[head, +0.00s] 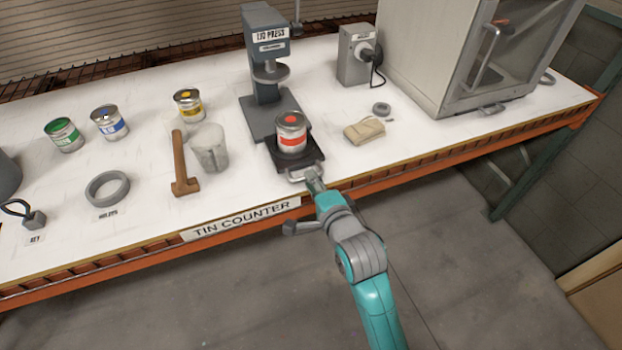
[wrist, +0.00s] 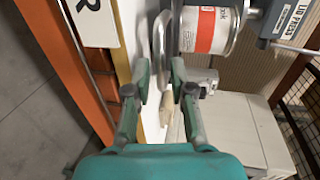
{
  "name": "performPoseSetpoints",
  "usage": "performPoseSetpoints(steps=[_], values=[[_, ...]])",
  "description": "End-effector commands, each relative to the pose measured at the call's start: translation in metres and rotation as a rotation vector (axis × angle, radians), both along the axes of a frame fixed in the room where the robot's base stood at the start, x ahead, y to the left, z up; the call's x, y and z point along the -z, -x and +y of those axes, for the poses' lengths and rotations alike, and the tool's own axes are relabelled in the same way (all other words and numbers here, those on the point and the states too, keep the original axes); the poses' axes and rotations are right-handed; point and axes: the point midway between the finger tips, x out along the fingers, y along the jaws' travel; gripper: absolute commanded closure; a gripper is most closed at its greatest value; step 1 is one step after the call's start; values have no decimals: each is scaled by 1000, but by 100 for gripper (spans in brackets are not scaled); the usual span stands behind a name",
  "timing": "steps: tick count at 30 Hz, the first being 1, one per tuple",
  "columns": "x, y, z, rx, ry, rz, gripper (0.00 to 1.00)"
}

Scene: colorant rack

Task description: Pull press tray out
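The press tray (head: 279,158) is a dark plate at the front of the grey lid press (head: 268,95), near the counter's front edge. A pale metal handle (head: 302,174) is on its front. A tin with a red label (head: 291,133) stands upright on the tray. My gripper (head: 314,180) is at the handle's right end in the head view. In the wrist view my gripper (wrist: 160,74) has its fingers apart, with the handle (wrist: 159,42) just beyond and between the fingertips. Whether a finger touches the handle cannot be told. The red-label tin (wrist: 211,28) shows behind it.
Yellow, blue and green tins are farther left. A large cabinet (head: 470,60) stands at the right. The floor in front is clear.

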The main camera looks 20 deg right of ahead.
Motion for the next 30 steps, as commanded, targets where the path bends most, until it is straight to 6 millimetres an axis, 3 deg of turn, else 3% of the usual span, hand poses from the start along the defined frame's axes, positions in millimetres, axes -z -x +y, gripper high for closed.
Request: performPoseSetpoints(steps=[9, 15, 21, 30], values=[[-12, 62, 0, 0, 0, 3, 77], [-18, 89, 0, 0, 0, 4, 77], [-21, 101, 0, 0, 0, 3, 77], [-21, 102, 0, 0, 0, 3, 77]])
